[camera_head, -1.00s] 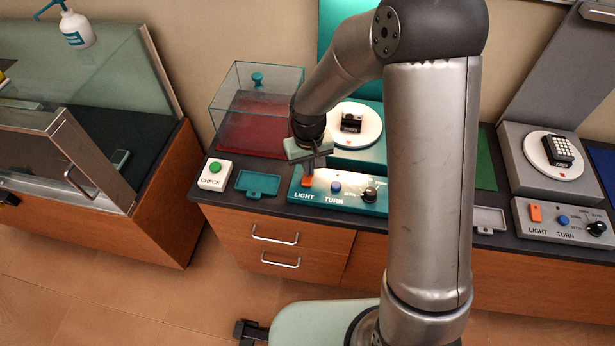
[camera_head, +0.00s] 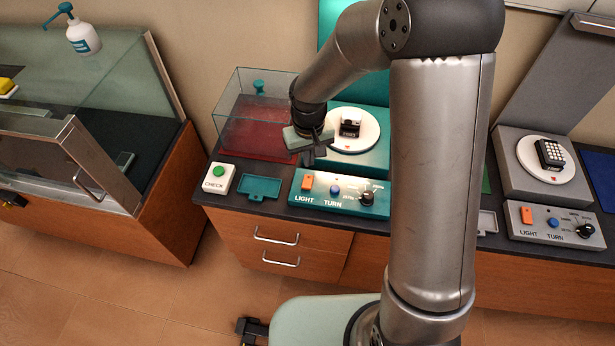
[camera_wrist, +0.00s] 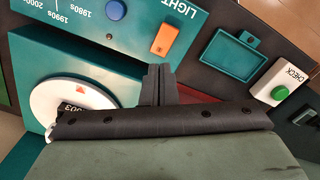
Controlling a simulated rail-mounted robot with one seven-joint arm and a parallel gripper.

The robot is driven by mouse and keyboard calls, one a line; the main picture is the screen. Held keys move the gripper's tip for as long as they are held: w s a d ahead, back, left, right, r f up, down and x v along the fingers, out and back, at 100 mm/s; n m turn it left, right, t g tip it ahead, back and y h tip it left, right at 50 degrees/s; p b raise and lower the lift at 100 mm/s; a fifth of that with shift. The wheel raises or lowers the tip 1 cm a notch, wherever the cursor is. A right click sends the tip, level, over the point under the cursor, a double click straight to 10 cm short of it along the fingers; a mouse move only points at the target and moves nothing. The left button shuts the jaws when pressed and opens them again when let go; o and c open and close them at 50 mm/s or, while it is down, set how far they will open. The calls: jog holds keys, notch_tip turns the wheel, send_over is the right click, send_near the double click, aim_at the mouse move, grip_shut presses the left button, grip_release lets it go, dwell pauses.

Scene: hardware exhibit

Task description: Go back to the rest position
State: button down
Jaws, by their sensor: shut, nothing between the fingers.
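My gripper (camera_head: 307,158) is in front of the teal exhibit box, above and a little behind its control panel (camera_head: 340,198). Its fingers are shut and empty; they also show together in the wrist view (camera_wrist: 159,85). The orange LIGHT switch (camera_head: 308,183) lies just below the fingertips in the head view, and it shows clear of them in the wrist view (camera_wrist: 165,38). A small dark and white object (camera_head: 350,124) stands on the white turntable (camera_head: 368,139), partly behind my wrist.
A clear case (camera_head: 226,107) with a red base stands left of my gripper. A CHECK button box (camera_head: 219,178) and teal tray (camera_head: 259,187) lie along the counter front. A grey exhibit panel (camera_head: 555,223) is at right. A glass display case (camera_head: 100,150) stands at far left.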

jog(key=shift+r, duration=0.4)
jog(key=s+d+r+m, duration=0.1)
jog(key=s+d+r, duration=0.3)
jog(key=s, duration=0.3)
jog(key=s+d+r+m, duration=0.1)
jog(key=s+d+r, duration=0.4)
jog(key=s, duration=0.1)
jog(key=s+d+r+m+t, duration=0.1)
jog(key=s+d+r, duration=0.3)
jog(key=s, duration=0.3)
jog(key=shift+s+d+r+m, duration=0.15)
jog(key=shift+s+r+m, duration=0.2)
jog(key=shift+r, duration=0.3)
